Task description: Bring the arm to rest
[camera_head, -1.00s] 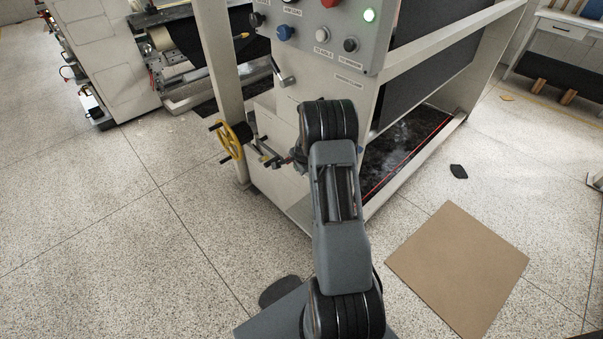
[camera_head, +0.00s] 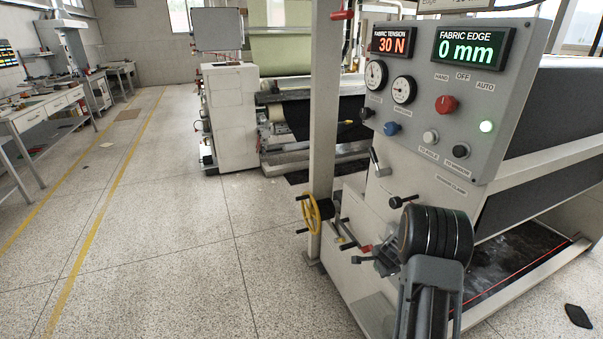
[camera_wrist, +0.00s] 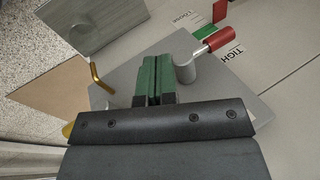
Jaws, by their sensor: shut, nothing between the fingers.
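My gripper (camera_wrist: 158,78) shows in the wrist view as two green-faced fingers pressed together with nothing between them. The fingers lie over a grey plate (camera_wrist: 240,92), just left of the round grey hub of a red-handled lever (camera_wrist: 218,39). I cannot tell whether they touch the hub. In the head view my arm's dark wrist joint stands at the lower right, in front of the machine's side. It partly hides my gripper, which is close to the red handle (camera_head: 366,248) there.
The control panel (camera_head: 455,110) reads 30 N and 0 mm, with a green lamp lit. A yellow handwheel (camera_head: 311,213) is on the machine's left post. In the wrist view a brass hook (camera_wrist: 99,77) and a grey block (camera_wrist: 95,22) are near the fingers. Open floor (camera_head: 170,255) lies left.

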